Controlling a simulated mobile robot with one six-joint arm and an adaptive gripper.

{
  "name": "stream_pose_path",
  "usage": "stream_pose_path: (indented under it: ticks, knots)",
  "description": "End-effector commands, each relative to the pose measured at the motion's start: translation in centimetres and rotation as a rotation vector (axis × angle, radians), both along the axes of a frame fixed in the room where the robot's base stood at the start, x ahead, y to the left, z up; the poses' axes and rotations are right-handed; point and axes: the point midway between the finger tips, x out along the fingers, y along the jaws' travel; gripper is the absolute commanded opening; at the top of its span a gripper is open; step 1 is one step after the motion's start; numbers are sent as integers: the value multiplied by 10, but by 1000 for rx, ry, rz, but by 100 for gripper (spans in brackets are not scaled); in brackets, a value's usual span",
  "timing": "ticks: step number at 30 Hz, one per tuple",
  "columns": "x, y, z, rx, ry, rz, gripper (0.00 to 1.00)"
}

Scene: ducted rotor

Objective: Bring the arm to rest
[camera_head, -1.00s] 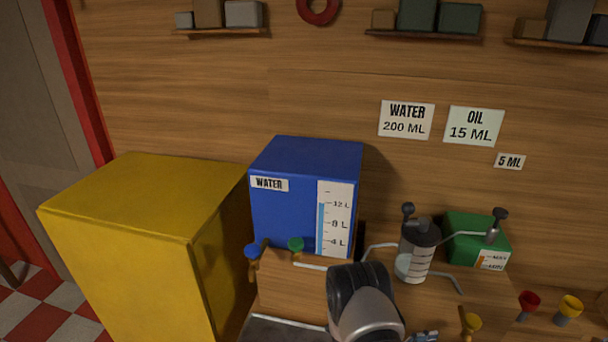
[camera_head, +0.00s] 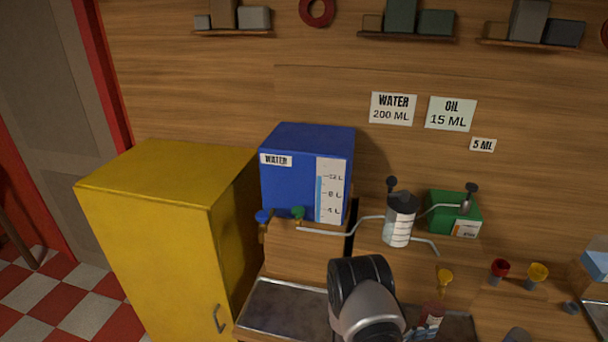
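My arm (camera_head: 366,300) rises at the bottom centre of the head view, a black and silver link in front of the counter. My gripper is not identifiable in this view, so whether it is open or shut does not show. A small reddish object with a pale band (camera_head: 430,318) shows just right of the arm; the arm hides what lies behind it.
A yellow cabinet (camera_head: 150,230) stands left. A blue water tank (camera_head: 290,180), a graduated cylinder (camera_head: 399,222) with pipes and a green oil box (camera_head: 440,212) are behind the arm. Red (camera_head: 500,268) and yellow (camera_head: 537,271) funnel-shaped pieces sit right. A metal tray (camera_head: 285,312) is bare at left.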

Motion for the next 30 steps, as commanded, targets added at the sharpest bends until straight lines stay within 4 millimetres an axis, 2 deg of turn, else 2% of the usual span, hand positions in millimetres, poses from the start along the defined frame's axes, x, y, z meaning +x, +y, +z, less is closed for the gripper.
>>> stream_pose_path:
  ticks: [1,8,14,17,21,24,26,30]
  knots:
    - [13,1,2,38,-21,18,69]
    - [59,11,9,219,-73,111,69]
    - [109,32,28,404,-114,240,69]
    - [137,52,48,522,-129,341,69]
    - [169,92,90,694,-121,529,69]
    - [176,125,124,793,-86,673,69]
    - [174,144,144,841,-56,758,69]
    - [150,186,188,922,47,947,69]
